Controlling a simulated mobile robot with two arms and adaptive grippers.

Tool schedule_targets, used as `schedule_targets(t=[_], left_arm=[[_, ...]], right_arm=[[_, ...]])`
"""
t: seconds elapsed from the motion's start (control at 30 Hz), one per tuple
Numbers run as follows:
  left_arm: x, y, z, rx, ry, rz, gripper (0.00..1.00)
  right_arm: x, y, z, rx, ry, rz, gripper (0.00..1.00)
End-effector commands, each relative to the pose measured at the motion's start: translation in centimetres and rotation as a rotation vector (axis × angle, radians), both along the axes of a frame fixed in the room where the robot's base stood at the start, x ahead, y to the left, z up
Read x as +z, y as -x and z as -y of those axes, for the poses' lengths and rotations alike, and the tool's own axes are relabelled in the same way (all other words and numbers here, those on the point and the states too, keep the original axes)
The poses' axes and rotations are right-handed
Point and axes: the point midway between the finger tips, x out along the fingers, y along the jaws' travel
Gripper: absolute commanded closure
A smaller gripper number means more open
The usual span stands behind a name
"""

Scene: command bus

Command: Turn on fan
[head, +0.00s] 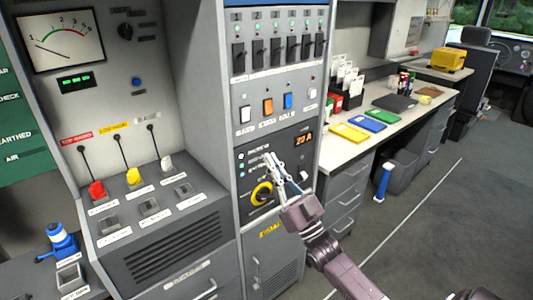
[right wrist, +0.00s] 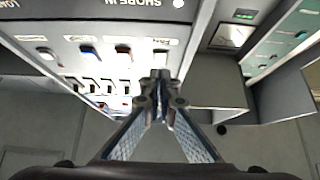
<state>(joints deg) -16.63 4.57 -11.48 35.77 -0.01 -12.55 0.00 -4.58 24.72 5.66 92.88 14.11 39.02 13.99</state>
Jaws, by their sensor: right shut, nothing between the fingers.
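The upright cabinet has a row of rocker switches: a white one (head: 245,114), an orange one (head: 268,106), a blue one (head: 288,101) and another white one (head: 312,94). My right gripper (head: 269,158) is shut and empty, in front of the panel below the rockers and above a yellow rotary knob (head: 262,193). In the right wrist view, the shut fingertips (right wrist: 160,80) overlap the panel near the orange rocker (right wrist: 123,53); contact cannot be told. My left gripper is not in view.
Black breaker levers (head: 279,50) line the cabinet above the rockers. A console with red, yellow and white levers (head: 133,177) juts out at left. A desk (head: 372,148) with folders stands at right. Open floor (head: 430,230) lies in front of it.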

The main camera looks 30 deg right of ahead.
Motion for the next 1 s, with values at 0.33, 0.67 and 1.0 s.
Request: schedule_targets(t=[0.33,0.67,1.0], left_arm=[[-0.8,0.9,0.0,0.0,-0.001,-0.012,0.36],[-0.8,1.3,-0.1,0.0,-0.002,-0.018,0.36],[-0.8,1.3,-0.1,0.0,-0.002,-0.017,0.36]], right_arm=[[-1.8,1.4,0.1,0.0,0.0,0.001,1.0],[-1.7,1.4,0.1,0.0,0.0,0.0,1.0],[-6.8,0.2,0.3,-0.027,-0.005,-0.12,1.0]])
